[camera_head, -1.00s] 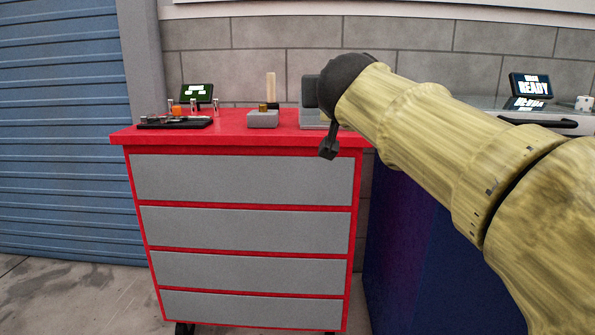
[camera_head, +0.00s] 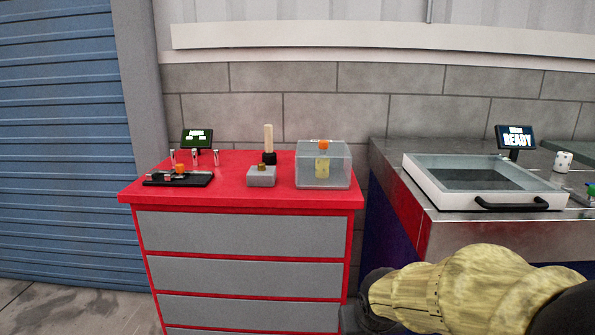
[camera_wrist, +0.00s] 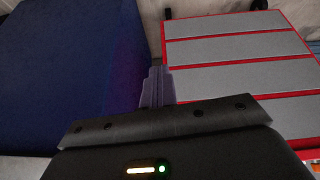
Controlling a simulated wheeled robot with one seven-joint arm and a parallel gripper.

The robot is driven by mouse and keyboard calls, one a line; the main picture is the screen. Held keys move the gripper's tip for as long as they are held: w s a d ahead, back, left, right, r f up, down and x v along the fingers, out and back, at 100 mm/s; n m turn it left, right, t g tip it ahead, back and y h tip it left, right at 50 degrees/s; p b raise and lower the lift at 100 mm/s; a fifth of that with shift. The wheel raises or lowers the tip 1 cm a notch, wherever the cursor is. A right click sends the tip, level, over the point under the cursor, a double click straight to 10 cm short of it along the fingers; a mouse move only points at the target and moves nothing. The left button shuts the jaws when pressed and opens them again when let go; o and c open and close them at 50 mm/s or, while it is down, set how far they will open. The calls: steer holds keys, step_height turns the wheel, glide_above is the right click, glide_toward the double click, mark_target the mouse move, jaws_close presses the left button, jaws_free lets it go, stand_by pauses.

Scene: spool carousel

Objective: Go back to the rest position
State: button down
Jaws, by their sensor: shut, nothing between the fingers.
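My gripper (camera_wrist: 158,86) shows in the wrist view with its fingers together and nothing between them. It hangs in front of the gap between the red drawer cabinet (camera_wrist: 240,46) and the dark blue side of the neighbouring bench (camera_wrist: 70,70). In the head view my yellow arm is low at the right, in front of the bench. The gripper's fingertips are out of sight there.
The red cabinet top (camera_head: 232,192) carries a black tray (camera_head: 178,180), a grey block (camera_head: 261,176), a clear box (camera_head: 323,166) with a yellow, orange-topped item, and a small screen (camera_head: 197,138). The bench holds a glass-lidded unit (camera_head: 485,185) and a READY display (camera_head: 515,137).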

steer(key=s+d+f+g+p, duration=0.2)
steer(key=s+g+p, duration=0.15)
steer(key=s, duration=0.65)
step_height(320, 180, up, 37)
steer(key=p, duration=3.7)
steer(key=shift+w+m+t+p, duration=0.3)
steer(key=shift+w+t+p, duration=0.05)
steer(key=shift+w+p, duration=0.05)
steer(key=shift+s, duration=0.15)
steer(key=shift+w+a, duration=0.1)
steer(key=shift+w, duration=0.15)
